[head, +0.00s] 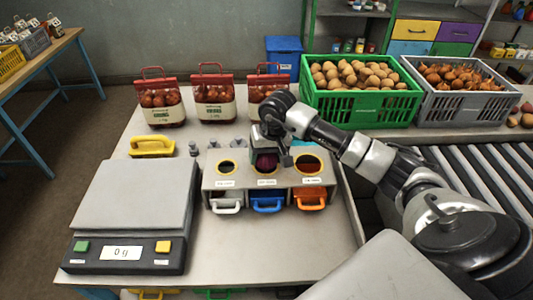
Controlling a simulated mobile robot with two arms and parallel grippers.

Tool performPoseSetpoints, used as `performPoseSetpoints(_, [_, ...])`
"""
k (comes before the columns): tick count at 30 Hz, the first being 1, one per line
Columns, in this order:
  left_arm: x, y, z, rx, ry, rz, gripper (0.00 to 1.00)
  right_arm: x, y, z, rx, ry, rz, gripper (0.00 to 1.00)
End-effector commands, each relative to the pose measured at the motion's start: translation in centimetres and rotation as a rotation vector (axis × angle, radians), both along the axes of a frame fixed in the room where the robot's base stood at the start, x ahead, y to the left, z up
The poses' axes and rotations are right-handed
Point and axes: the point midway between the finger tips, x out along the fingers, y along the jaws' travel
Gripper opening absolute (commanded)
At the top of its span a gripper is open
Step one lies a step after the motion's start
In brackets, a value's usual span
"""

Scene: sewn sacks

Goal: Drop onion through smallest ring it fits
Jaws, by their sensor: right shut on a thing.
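My right gripper (274,158) reaches in from the right and is over the middle ring of the grey sizing box (213,182). It is shut on a dark red onion (266,162), which shows at that ring; I cannot tell how far it is into the opening. Below the rings are a white drawer (227,204), a blue drawer (267,204) and an orange drawer (309,197). My left gripper is not in view.
A scale (140,205) reading 0 g stands at left, with a yellow handled tool (152,146) behind it. Several bagged onion sacks (213,98) stand at the back. A green potato crate (357,108) and grey onion crate (459,108) stand at back right.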

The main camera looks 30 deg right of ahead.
Motion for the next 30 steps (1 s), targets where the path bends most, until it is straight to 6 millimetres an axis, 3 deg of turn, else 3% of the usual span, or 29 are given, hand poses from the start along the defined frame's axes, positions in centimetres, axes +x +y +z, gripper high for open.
performPoseSetpoints(3, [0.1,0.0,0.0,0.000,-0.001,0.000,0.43,0.0,0.0,0.0,0.001,0.000,0.000,0.38])
performPoseSetpoints(4, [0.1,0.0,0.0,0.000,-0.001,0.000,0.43,0.0,0.0,0.0,0.001,0.000,0.000,0.70])
performPoseSetpoints(10, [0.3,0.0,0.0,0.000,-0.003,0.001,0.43,0.0,0.0,0.0,0.000,0.000,0.000,0.98])
performPoseSetpoints(20, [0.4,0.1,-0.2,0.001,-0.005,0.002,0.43,0.0,-0.1,0.4,0.000,0.000,0.000,0.98])
performPoseSetpoints(23, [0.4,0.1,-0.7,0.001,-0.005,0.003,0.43,-0.1,-0.2,1.5,-0.001,-0.004,0.002,0.98])
performPoseSetpoints(30, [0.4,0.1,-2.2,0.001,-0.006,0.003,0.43,-0.8,-0.7,6.3,0.000,-0.006,0.000,0.98])
